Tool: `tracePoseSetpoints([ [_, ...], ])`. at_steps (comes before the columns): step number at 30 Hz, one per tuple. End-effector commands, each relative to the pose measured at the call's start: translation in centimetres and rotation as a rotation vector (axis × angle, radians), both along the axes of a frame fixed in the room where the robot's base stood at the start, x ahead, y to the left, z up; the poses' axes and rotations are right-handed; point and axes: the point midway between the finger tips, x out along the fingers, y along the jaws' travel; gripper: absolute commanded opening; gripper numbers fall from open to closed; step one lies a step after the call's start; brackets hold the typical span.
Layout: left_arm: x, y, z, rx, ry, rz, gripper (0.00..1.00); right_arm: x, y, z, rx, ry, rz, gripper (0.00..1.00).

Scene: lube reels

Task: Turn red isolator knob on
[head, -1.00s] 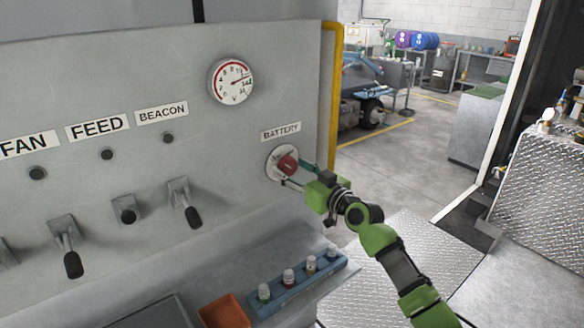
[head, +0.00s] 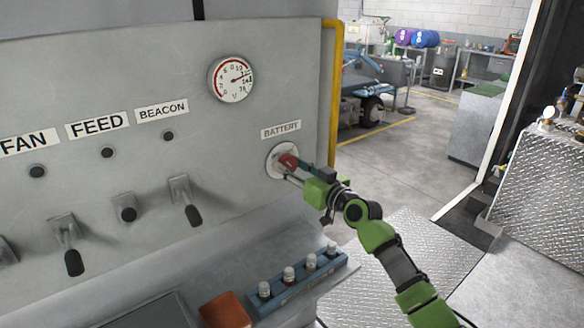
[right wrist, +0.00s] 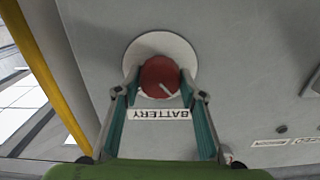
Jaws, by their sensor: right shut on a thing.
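The red isolator knob (head: 288,161) sits on a round pale plate (head: 274,164) below the BATTERY label (head: 281,129) on the grey panel. In the right wrist view the knob (right wrist: 160,77) shows as a red disc with a light line across it, in front of its white plate (right wrist: 152,45). My right gripper (head: 292,168) is at the knob. In the right wrist view its two fingers (right wrist: 160,86) lie on either side of the knob and are shut on it. My left gripper is not in view.
Levers (head: 186,200) and small black buttons stick out of the panel to the left. A round gauge (head: 231,79) is above. A blue rack (head: 298,281) of small bottles and an orange tray (head: 224,311) lie below. A yellow pipe (head: 334,95) edges the panel.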

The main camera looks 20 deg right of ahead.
Motion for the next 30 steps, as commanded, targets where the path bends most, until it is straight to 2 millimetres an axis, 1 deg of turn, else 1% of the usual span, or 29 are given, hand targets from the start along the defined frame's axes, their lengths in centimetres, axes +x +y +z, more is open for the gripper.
tracePoseSetpoints([
  [5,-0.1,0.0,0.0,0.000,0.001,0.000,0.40,0.0,0.0,0.0,0.117,0.044,0.000,0.16],
  [14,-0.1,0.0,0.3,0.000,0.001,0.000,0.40,0.0,0.0,0.0,0.384,0.139,0.000,0.16],
  [30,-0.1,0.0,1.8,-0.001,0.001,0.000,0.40,0.0,0.0,0.1,0.866,0.317,0.000,0.16],
])
